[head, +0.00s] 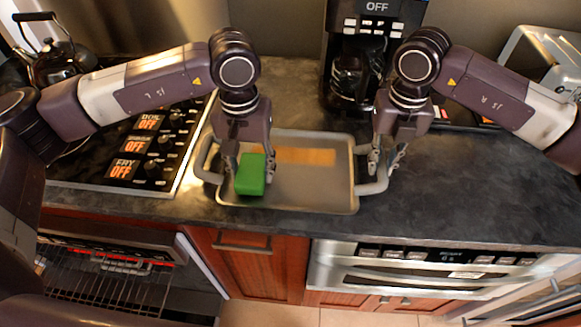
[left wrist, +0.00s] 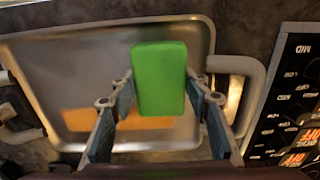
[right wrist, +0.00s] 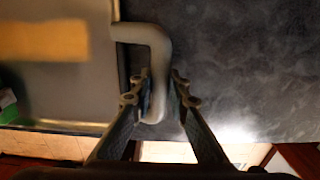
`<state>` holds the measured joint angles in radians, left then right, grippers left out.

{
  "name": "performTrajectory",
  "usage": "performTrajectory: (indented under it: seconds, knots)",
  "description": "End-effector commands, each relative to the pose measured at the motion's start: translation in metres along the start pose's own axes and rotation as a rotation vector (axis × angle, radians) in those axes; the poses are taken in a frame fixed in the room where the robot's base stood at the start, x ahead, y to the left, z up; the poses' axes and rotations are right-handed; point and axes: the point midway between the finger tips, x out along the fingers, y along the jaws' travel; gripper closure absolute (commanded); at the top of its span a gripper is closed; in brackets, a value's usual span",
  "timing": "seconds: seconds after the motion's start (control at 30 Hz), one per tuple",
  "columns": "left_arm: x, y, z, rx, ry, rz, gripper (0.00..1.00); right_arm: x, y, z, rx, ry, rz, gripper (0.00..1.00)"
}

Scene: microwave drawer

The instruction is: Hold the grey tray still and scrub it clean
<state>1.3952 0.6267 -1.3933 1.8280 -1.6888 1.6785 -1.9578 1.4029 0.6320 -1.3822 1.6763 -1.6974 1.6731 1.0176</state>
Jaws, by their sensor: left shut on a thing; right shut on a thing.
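The grey tray (head: 310,185) lies on the dark counter, with a loop handle at each short end. An orange-brown stain strip (head: 300,156) runs along the far part of its floor; it also shows in the left wrist view (left wrist: 85,121). My left gripper (head: 253,178) is shut on a green sponge block (head: 250,173) over the tray's left part, nearer the front than the stain. Whether the sponge touches the tray floor I cannot tell. My right gripper (head: 382,172) is shut on the tray's right handle (right wrist: 157,50), with one finger on each side of the bar.
A stovetop with a control panel (head: 150,150) and a kettle (head: 50,55) is at the left. A coffee maker (head: 360,60) stands behind the tray. Bare counter (head: 470,190) lies to the right, and the counter's front edge is close to the tray.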

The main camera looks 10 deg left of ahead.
Motion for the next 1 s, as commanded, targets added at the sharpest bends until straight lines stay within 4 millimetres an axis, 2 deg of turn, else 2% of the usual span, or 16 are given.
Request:
performTrajectory:
  seconds: [0.6, 1.0]
  knots:
    - [-0.001, 0.000, -0.037, -0.001, 0.001, 0.001, 1.00, 0.000, 0.000, 0.000, 0.000, 0.000, 0.001, 1.00]
    - [-0.001, 0.000, -0.038, 0.000, 0.001, 0.001, 1.00, 0.000, 0.000, 0.000, -0.001, 0.000, 0.001, 1.00]
